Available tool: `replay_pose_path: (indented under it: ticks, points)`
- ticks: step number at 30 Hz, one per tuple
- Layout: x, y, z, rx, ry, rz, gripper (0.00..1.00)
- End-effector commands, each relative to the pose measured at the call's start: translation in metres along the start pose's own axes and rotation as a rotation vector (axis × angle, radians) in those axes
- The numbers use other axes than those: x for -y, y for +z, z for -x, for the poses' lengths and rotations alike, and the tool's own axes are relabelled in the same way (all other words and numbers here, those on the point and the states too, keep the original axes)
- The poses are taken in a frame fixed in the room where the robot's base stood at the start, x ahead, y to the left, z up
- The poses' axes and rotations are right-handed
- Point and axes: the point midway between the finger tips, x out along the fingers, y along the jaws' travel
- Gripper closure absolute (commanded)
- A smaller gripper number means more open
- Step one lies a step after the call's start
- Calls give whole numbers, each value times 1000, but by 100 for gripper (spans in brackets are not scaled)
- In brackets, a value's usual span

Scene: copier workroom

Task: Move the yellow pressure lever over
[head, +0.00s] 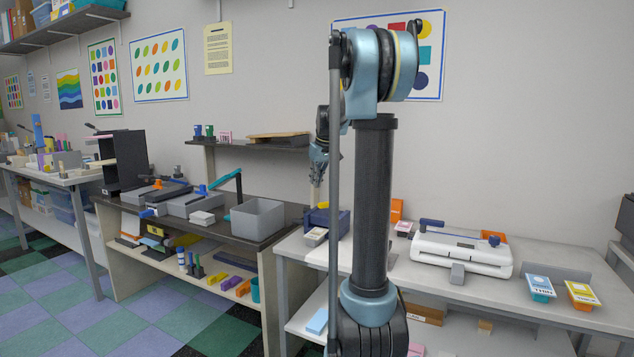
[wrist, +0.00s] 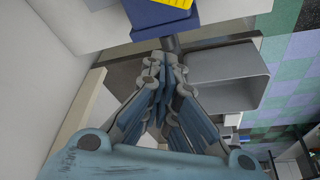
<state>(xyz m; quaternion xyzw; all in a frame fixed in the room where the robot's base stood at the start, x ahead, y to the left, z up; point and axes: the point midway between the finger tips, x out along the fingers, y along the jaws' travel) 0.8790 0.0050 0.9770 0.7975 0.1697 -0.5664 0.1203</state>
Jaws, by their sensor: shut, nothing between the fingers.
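A dark blue device (head: 341,222) stands on the white table, partly hidden behind my arm in the head view. In the wrist view its blue body (wrist: 160,14) is at the top edge, with a yellow part (wrist: 178,2) on it. The picture's edge cuts this yellow part off, and I cannot tell whether it is the pressure lever. A pale upright piece (head: 317,192) shows above the device in the head view. My gripper (wrist: 168,58) is shut and empty. It is above the device in the head view (head: 318,172); I cannot tell whether it touches anything.
A grey open bin (head: 258,219) stands left of the device on a dark-topped bench, and it is large in the wrist view (wrist: 225,75). A white laminator-like machine (head: 461,252) and two labelled cartridges (head: 541,287) (head: 582,293) are on the right table. A shelf (head: 262,142) runs behind.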

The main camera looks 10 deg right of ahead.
Motion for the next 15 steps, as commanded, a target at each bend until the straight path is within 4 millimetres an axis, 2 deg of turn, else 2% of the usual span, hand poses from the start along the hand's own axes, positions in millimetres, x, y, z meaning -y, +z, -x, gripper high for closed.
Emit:
replay_pose_path:
  ticks: [3, 12, 15]
  points:
    - [0, 0, -22, 0, 0, 1, 100]
    - [0, 0, -65, 0, 0, 1, 100]
    - [0, 8, -66, 0, 1, -1, 100]
